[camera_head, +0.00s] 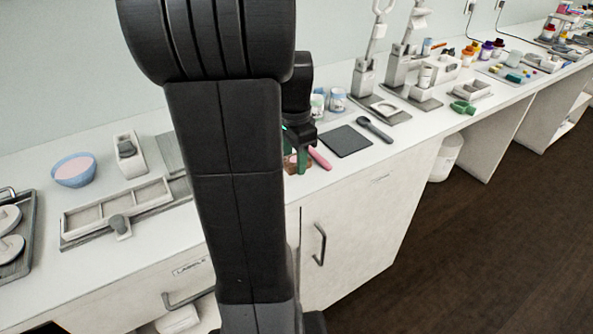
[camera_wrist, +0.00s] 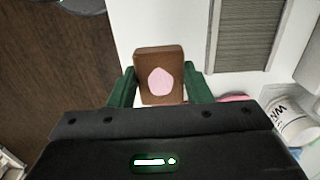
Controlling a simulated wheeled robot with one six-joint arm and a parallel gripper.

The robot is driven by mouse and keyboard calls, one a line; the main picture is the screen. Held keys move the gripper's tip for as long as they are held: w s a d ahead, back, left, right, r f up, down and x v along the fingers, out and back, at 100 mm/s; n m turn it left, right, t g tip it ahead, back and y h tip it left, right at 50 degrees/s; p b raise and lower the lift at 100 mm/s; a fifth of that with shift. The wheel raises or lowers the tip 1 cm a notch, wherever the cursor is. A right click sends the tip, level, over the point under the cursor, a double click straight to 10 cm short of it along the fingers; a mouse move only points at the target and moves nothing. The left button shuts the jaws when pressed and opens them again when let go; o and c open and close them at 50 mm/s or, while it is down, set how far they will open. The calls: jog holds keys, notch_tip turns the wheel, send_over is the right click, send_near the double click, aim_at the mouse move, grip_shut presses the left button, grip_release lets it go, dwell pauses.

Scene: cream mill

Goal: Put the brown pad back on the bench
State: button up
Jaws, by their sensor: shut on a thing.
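The brown pad (camera_wrist: 159,57) shows in the wrist view as a small brown block with a pink patch on its face. My gripper (camera_wrist: 159,88) has its green fingers on both sides of the pad and is shut on it. In the head view my gripper (camera_head: 297,162) is at the front part of the white bench (camera_head: 340,172), just right of my arm, with a little of the brown pad showing at the fingers. I cannot tell whether the pad touches the bench top. My arm hides part of the bench.
A pink-handled tool (camera_head: 319,158) lies close beside my gripper. A dark grey mat (camera_head: 345,140) and a dark spoon (camera_head: 375,129) lie to its right. Jars (camera_head: 337,100) stand behind. A blue bowl (camera_head: 74,170) and a divided tray (camera_head: 118,207) are at left.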

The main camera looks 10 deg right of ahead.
aim_at(295, 180)
jog(key=shift+f, duration=1.85)
jog(key=shift+f, duration=0.1)
jog(key=shift+f+b, duration=0.15)
jog(key=shift+b, duration=0.15)
jog(key=o, duration=0.9)
jog(key=shift+r, duration=0.2)
notch_tip(295, 180, up, 12)
jog(key=shift+r+p, duration=0.1)
jog(key=shift+p, duration=0.65)
